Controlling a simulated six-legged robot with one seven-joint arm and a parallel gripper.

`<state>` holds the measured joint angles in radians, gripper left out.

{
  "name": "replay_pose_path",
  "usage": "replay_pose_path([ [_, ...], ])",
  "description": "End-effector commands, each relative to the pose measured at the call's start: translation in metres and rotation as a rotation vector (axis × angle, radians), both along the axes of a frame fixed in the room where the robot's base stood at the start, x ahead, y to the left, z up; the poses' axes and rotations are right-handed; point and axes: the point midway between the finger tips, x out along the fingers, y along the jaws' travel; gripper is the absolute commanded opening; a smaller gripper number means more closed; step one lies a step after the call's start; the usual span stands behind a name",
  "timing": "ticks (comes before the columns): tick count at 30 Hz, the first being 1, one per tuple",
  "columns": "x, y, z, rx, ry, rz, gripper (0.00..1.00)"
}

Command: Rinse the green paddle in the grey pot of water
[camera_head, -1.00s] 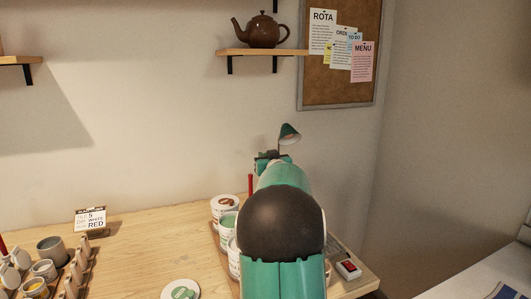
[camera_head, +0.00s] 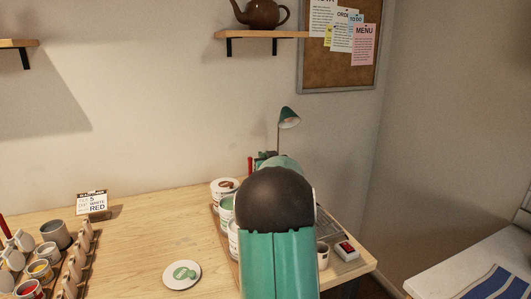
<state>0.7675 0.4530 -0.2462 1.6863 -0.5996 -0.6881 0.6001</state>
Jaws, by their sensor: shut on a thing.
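My teal and black arm reaches forward over the right part of the table and hides its own far end. My gripper and anything in it are out of sight behind the arm. I cannot make out a green paddle. A grey pot (camera_head: 55,234) stands upright at the left, behind several smaller cups; I cannot tell whether it holds water. My arm is well to the right of this pot.
Tubs (camera_head: 226,205) stand just left of my arm. A round white disc with a green mark (camera_head: 182,275) lies on the table (camera_head: 150,225). A mug (camera_head: 322,255), a red-topped box (camera_head: 346,250) and a green lamp (camera_head: 289,117) are right. The middle-left tabletop is clear.

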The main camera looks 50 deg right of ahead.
Motion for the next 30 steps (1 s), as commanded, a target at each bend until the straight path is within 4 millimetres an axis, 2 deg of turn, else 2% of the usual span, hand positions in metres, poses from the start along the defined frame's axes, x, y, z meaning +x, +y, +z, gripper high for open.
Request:
replay_pose_path([
  [18, 0.0, 0.0, -0.04, 0.001, 0.0, 0.0, 0.0],
  [30, 0.0, 0.0, -0.049, -0.001, 0.0, 0.0, 0.0],
])
